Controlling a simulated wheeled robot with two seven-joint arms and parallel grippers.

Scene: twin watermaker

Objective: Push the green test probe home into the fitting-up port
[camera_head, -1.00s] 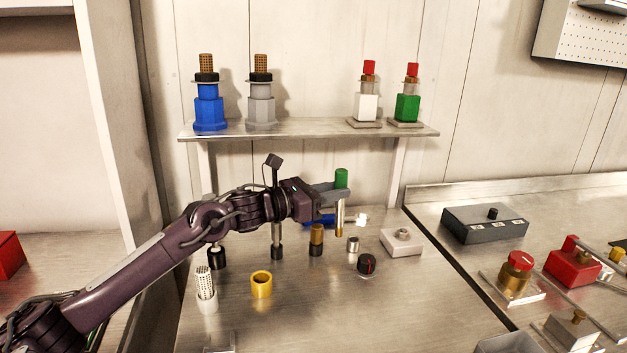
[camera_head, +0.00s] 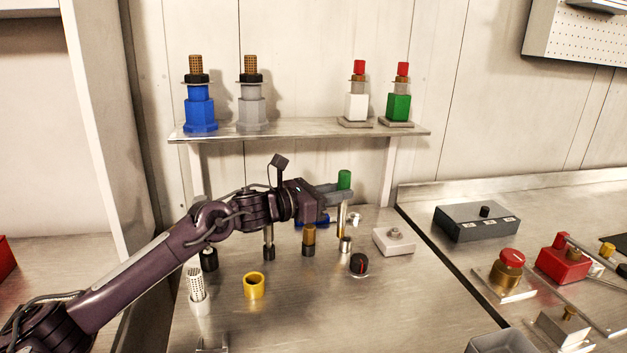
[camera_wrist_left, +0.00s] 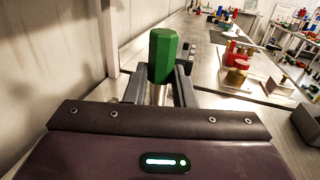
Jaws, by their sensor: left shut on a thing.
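The green test probe (camera_head: 344,179) has a green handle and a metal shaft that hangs upright. My left gripper (camera_head: 340,193) is shut on it just below the green handle. In the left wrist view the green handle (camera_wrist_left: 164,55) stands up between the dark fingers. A small silver cylinder (camera_head: 345,246) stands on the bench, and the probe's lower end shows just above or at its top. I cannot tell whether they touch, or for sure that this cylinder is the fitting-up port. A pale block with a round fitting (camera_head: 394,242) is to its right. My right gripper is out of view.
A shelf (camera_head: 300,130) with several coloured fittings is behind. The front of the bench is mostly clear.

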